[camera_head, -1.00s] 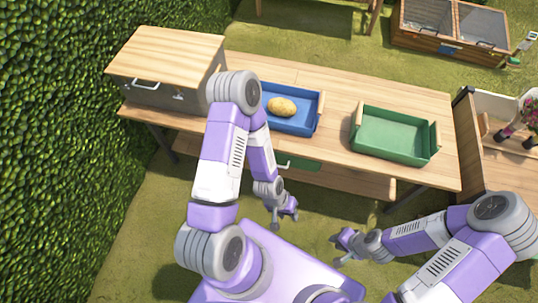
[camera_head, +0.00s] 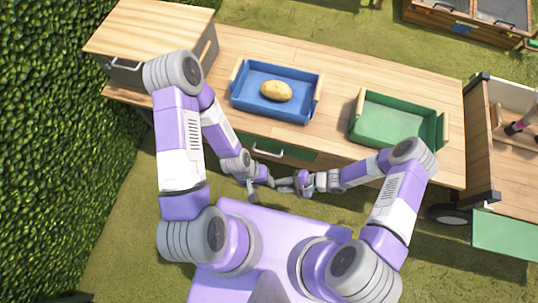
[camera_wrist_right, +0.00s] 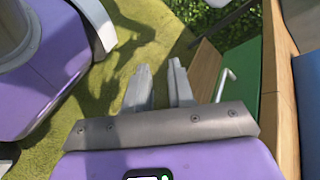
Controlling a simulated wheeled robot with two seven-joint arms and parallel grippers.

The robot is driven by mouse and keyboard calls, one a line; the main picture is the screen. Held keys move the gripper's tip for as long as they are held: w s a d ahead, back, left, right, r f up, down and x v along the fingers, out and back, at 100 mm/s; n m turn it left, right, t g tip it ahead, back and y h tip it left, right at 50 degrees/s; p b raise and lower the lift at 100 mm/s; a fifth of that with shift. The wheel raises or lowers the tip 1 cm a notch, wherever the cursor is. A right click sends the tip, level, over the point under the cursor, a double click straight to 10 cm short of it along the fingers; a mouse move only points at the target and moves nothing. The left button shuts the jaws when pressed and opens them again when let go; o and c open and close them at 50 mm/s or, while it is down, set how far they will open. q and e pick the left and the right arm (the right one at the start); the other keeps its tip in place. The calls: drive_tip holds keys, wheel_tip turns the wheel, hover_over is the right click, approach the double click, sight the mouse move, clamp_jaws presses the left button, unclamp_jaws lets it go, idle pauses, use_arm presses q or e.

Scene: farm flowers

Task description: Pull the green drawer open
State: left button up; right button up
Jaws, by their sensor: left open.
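The green drawer (camera_head: 302,153) sits under the front edge of the wooden table and looks shut. Its pale handle (camera_head: 267,153) faces me. In the right wrist view the green drawer front (camera_wrist_right: 246,60) and handle (camera_wrist_right: 225,85) show right of the fingers. My left gripper (camera_head: 262,187) is open, in front of and below the handle, apart from it. My right gripper (camera_head: 284,184) points left, close to the left one; whether they touch is unclear. Its fingers (camera_wrist_right: 160,85) stand apart with only grass between them, to the left of the handle.
A blue tray (camera_head: 245,105) with a potato (camera_head: 276,91) and an empty green tray (camera_head: 395,130) stand on the table (camera_head: 335,100). A wooden cabinet (camera_head: 150,35) is at the left end, beside a hedge (camera_head: 50,150). A wooden cart (camera_head: 485,130) stands at right. Grass is free in front.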

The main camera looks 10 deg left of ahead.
sight(269, 154)
drive_tip(key=w+a+f+m+t+b, duration=0.1)
drive_tip(key=w+a+t, duration=0.1)
drive_tip(key=w+a, duration=0.1)
drive_tip(key=w+a+f+m+t+y+b, duration=0.1)
drive_tip(key=w+a+t, duration=0.1)
drive_tip(key=w, duration=0.3)
drive_tip(key=w+a+f+m+t+y+b, duration=0.1)
drive_tip(key=w+a+f+t, duration=0.1)
drive_tip(key=w+a+t, duration=0.1)
drive_tip(key=shift+w+a+m, duration=0.15)
drive_tip(key=shift+w+a, duration=0.1)
drive_tip(key=shift+w, duration=0.2)
drive_tip(key=shift+w+a+m, duration=0.15)
drive_tip(key=shift+w+a, duration=0.05)
drive_tip(key=shift+w, duration=0.25)
drive_tip(key=shift+y, duration=0.3)
clamp_jaws()
